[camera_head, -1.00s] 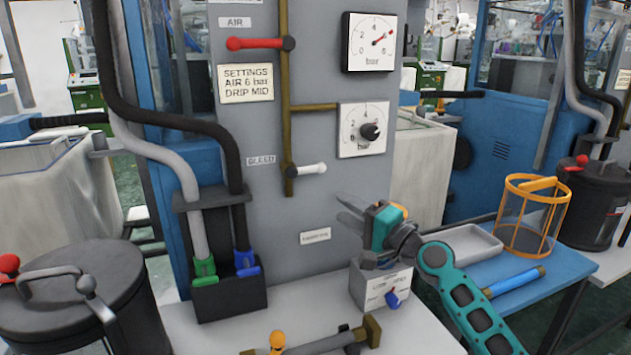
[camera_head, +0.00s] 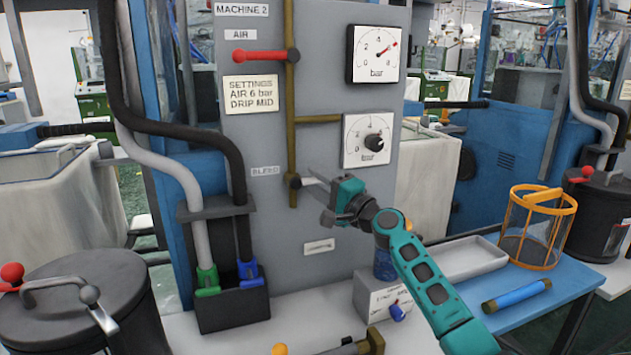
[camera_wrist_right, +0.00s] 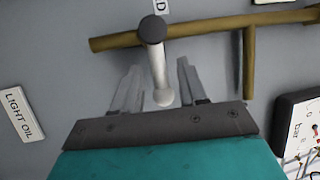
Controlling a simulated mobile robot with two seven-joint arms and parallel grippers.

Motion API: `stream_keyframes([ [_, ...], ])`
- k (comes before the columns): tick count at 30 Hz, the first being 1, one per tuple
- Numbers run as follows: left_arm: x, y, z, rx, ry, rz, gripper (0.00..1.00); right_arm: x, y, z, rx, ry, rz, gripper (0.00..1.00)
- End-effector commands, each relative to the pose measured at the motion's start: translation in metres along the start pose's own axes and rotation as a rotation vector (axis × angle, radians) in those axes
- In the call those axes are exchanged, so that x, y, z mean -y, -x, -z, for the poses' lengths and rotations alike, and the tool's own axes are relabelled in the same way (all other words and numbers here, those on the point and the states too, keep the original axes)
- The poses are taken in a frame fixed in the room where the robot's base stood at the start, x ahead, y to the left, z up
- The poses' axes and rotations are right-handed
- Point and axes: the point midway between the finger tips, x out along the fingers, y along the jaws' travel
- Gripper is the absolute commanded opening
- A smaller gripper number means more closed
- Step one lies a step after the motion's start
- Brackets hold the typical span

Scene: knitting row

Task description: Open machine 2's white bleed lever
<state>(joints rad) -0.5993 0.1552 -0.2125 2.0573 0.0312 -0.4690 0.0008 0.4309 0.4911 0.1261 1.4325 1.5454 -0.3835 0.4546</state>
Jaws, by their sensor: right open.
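On machine 2's grey panel (camera_head: 250,135), the white bleed lever (camera_head: 309,181) points right from its dark pivot at the lower end of the brass pipe. It lies across the pipe and is partly hidden by my right gripper (camera_head: 318,186). In the right wrist view the lever (camera_wrist_right: 159,72) stands between the two spread fingers of my right gripper (camera_wrist_right: 158,72), its rounded end near the palm. The fingers look apart from it on both sides. The BLEED label (camera_head: 265,171) is left of the pivot. My left gripper is not seen.
Below stands a small box with a blue knob (camera_head: 397,312). A wire basket (camera_head: 537,225) and blue rod (camera_head: 517,295) are right.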

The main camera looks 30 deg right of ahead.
Motion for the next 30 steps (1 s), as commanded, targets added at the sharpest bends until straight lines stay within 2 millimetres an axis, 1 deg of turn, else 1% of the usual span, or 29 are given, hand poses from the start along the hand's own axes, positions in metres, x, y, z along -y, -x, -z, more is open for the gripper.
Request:
stream_keyframes([
  [1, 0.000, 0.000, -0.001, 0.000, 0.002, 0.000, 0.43, 0.000, -0.005, 0.000, -0.001, -0.002, 0.002, 0.42],
  [6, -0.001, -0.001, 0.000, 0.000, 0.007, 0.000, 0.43, 0.000, -0.013, 0.000, 0.000, -0.001, 0.000, 0.42],
  [15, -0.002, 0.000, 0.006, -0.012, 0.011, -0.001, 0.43, 0.000, -0.013, 0.000, 0.000, 0.000, 0.000, 0.41],
  [28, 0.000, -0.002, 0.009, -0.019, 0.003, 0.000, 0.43, 0.000, -0.013, 0.000, 0.000, 0.000, 0.000, 0.00],
  [30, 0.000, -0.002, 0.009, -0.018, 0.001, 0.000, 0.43, 0.000, -0.013, 0.000, -0.001, 0.000, 0.000, 0.00],
])
